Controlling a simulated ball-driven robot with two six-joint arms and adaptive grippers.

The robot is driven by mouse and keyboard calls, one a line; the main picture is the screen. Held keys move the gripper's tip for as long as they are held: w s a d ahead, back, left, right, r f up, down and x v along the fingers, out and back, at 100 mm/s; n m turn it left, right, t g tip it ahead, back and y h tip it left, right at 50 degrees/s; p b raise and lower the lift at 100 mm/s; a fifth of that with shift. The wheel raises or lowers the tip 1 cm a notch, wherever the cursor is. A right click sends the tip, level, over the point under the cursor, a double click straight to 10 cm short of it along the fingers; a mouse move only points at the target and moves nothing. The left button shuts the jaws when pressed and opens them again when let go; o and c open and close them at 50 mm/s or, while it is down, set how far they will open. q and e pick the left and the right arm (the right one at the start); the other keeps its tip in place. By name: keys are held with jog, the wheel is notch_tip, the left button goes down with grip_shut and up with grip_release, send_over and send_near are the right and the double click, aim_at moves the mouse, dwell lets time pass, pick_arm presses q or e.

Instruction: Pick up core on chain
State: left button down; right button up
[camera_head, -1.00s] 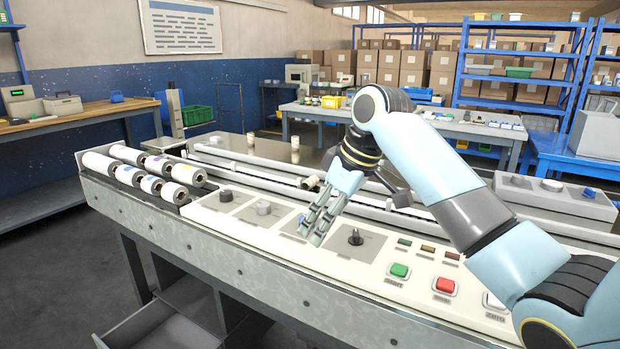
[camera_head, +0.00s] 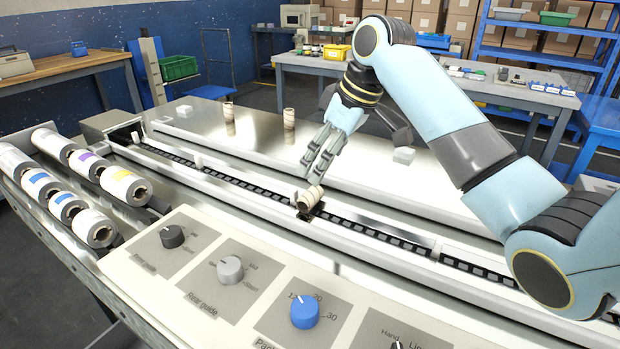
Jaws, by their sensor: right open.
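A small beige core (camera_head: 312,196) lies tilted on the dark segmented chain (camera_head: 250,187), which runs in a channel along the machine. My right gripper (camera_head: 317,170) is open and empty, with its fingers pointing down just above and behind the core in the picture. Whether the fingertips touch the core cannot be told. My left gripper is not in view.
Two beige cores (camera_head: 288,118) (camera_head: 228,110) stand upright on the metal deck behind the chain. A small white block (camera_head: 403,155) is right of my gripper. Several printed film rolls (camera_head: 125,184) lie at left. A panel with knobs (camera_head: 230,268) is in front.

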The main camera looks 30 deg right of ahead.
send_over(310, 192)
jog(key=s, duration=0.2)
notch_tip(310, 192, down, 4)
jog(key=shift+d+f+b, duration=0.1)
jog(key=shift+f+b, duration=0.35)
jog(key=x, duration=0.3)
jog(key=d+x, duration=0.1)
jog(key=shift+w+a+f+b, duration=0.15)
jog(key=shift+w+f+b, duration=0.05)
jog(key=shift+f+b, duration=0.15)
jog(key=shift+w+a+f, duration=0.1)
jog(key=shift+w+f, duration=0.1)
jog(key=shift+f, duration=0.15)
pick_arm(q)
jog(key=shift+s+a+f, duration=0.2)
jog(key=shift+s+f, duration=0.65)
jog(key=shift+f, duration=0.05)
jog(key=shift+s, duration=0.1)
pick_arm(e)
jog(key=shift+c, duration=1.1)
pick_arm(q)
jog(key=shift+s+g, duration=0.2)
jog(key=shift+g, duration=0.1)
pick_arm(e)
jog(key=c, duration=0.7)
